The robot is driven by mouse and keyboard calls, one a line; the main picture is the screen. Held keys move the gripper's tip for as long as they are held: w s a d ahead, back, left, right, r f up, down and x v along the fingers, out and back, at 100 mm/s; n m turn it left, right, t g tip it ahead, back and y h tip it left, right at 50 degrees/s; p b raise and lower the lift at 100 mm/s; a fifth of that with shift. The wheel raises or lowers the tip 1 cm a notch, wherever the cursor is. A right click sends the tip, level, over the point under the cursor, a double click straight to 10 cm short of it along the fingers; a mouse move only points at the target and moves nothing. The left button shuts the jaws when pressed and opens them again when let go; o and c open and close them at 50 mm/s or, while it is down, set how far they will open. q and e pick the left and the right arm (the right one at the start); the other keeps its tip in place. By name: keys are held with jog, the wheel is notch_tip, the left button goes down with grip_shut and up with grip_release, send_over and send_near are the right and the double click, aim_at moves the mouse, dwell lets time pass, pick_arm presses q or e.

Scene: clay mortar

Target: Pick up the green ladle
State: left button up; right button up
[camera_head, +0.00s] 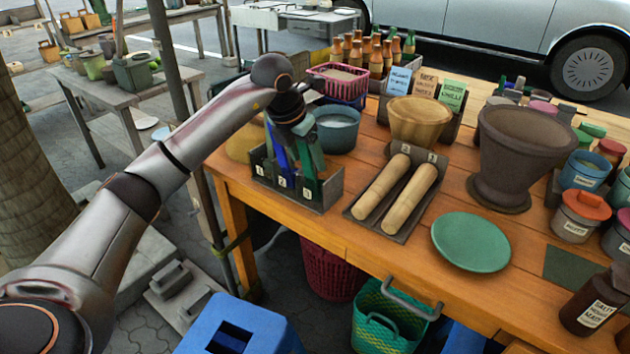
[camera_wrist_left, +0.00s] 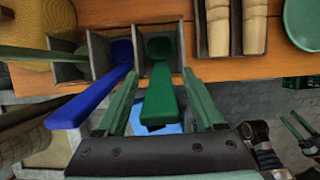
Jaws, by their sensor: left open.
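The green ladle (camera_head: 308,187) stands in the compartment marked 3 of a dark holder (camera_head: 325,191) at the table's front edge. In the left wrist view the green ladle (camera_wrist_left: 162,88) has its handle toward my gripper and its bowl end in the holder. My left gripper (camera_head: 310,150) is above the holder; in the left wrist view its open fingers (camera_wrist_left: 160,95) stand on either side of the handle, with gaps. Its hold on the ladle is not closed. Green finger-like bars (camera_wrist_left: 298,128) at the right of that view may be my right gripper; its state is unclear.
A blue ladle (camera_wrist_left: 98,95) leans in compartment 2, close to my left finger, and another green-handled utensil (camera_wrist_left: 40,54) is in compartment 1. A tray with two wooden rollers (camera_head: 400,192) is right of the holder. A grey bowl (camera_head: 336,130) stands behind. A green plate (camera_head: 470,241) lies farther right.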

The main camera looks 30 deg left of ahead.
pick_arm(q)
jog(key=shift+x, duration=0.85)
jog(key=shift+r, duration=0.1)
grip_shut()
